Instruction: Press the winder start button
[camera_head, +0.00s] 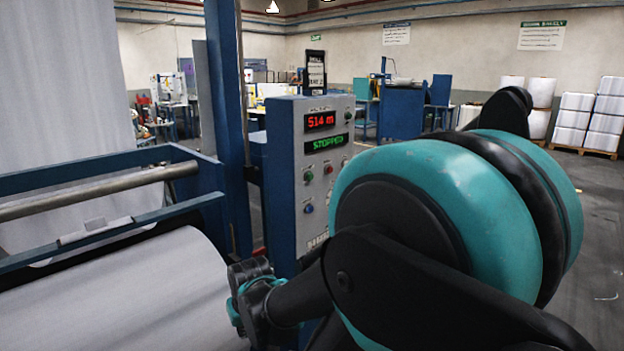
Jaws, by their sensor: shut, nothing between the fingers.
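The winder's control panel (283,160) is a grey upright box in the middle of the view. Its upper display (320,121) reads "514 m" in red, and the lower display (326,144) reads "STOPPED" in green. Below them are several small round controls, including a red one (328,168) and a blue one (309,208). They are too small for me to read their labels, so I cannot tell which is the start button. My gripper (250,272) is low, left of the panel's lower part, and looks shut and empty. Its fingertips are hard to make out.
A large white fabric roll (130,300) lies at the lower left under a blue frame (100,170) with a metal bar. A blue post (228,120) stands left of the panel. My arm covers the right foreground and the panel's lower right. Wrapped stacks (575,118) stand far right.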

